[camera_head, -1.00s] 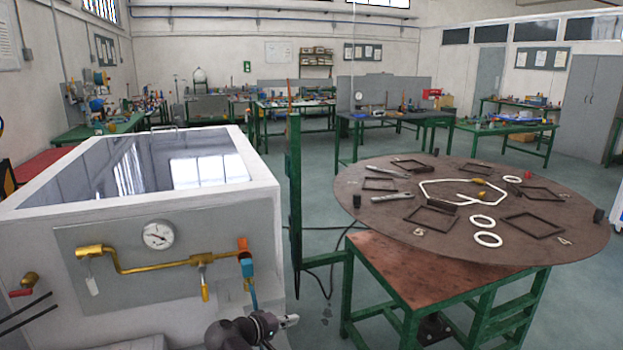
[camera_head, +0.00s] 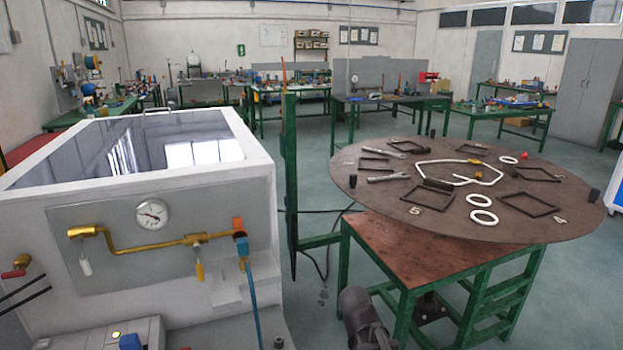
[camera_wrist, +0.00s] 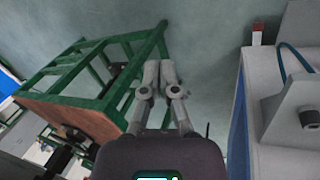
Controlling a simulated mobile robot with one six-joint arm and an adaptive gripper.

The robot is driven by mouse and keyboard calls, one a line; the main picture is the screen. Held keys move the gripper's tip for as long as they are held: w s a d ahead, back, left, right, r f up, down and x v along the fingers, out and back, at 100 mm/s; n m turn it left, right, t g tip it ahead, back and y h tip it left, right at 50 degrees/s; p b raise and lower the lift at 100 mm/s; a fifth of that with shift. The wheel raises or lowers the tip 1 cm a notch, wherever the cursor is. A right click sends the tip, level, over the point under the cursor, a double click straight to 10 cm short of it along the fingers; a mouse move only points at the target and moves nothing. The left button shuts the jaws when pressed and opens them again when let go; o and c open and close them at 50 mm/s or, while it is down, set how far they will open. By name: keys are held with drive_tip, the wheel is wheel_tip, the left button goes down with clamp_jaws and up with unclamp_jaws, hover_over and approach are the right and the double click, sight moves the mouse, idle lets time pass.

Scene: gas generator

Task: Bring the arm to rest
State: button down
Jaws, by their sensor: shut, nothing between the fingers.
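My gripper (camera_wrist: 160,72) shows in the wrist view with its two grey fingers together and nothing between them. It hangs over the floor, between a green-framed table (camera_wrist: 100,62) on the left and a white-and-grey unit (camera_wrist: 288,120) on the right. It touches neither as far as I can see. In the head view, a dark grey part of my arm (camera_head: 362,318) shows at the bottom, in front of the green table (camera_head: 405,268). The gripper itself cannot be made out there.
The white generator cabinet (camera_head: 245,190) stands on the left with a gauge (camera_head: 152,213), brass pipe (camera_head: 150,258) and blue hose (camera_head: 252,292). A round brown tabletop (camera_head: 400,226) overhangs the green table on the right. A green post (camera_head: 290,180) stands between.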

drive_tip(key=s+d+f+m+y, duration=0.1)
drive_tip(key=s+d+f+y, duration=0.1)
drive_tip(key=d+y, duration=0.1)
wheel_tip(320, 180, up, 20)
drive_tip(key=p, duration=1.8)
drive_tip(key=shift+s+f+m+g+y+p, duration=0.15)
drive_tip(key=shift+s+m+g+y+p, duration=0.15)
drive_tip(key=shift+p, duration=0.1)
